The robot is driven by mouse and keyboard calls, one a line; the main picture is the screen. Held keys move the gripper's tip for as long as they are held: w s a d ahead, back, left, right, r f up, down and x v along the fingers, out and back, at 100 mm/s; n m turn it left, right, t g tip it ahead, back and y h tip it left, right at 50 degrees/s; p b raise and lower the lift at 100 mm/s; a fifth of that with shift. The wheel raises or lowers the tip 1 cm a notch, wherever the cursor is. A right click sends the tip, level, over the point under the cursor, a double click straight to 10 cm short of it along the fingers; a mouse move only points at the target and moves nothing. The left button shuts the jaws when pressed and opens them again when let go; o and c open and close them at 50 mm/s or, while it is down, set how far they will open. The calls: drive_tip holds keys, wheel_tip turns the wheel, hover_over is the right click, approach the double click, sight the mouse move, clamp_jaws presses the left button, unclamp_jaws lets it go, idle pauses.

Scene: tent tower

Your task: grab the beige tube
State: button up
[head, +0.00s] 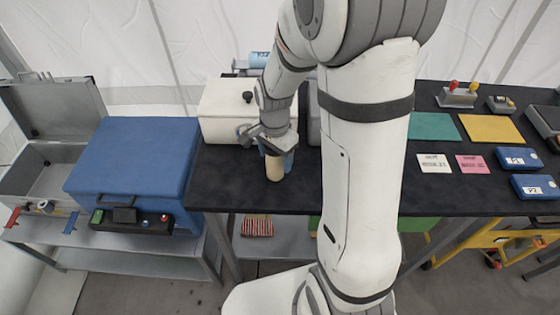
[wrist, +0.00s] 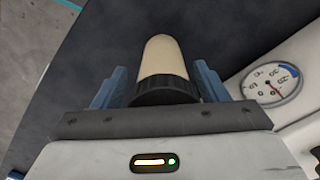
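The beige tube (head: 274,168) is below my gripper (head: 275,150), at the front part of the dark table in the head view. In the wrist view the tube (wrist: 163,58) lies between the two blue fingers of my gripper (wrist: 162,82), with a dark collar (wrist: 167,90) at its near end. One finger is on each side. Narrow gaps show beside the beige part, while the fingers come close to the collar. I cannot tell whether they press on it, or whether the tube touches the table.
A cream box (head: 222,108) with a dial (wrist: 272,85) stands close beside my gripper. A blue case (head: 130,160) is at the left. The dark table (head: 235,180) has free room at its front edge. Cards and blue boxes (head: 535,187) lie at the right.

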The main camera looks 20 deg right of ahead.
drive_tip(key=c, duration=0.9)
drive_tip(key=shift+r, duration=0.1)
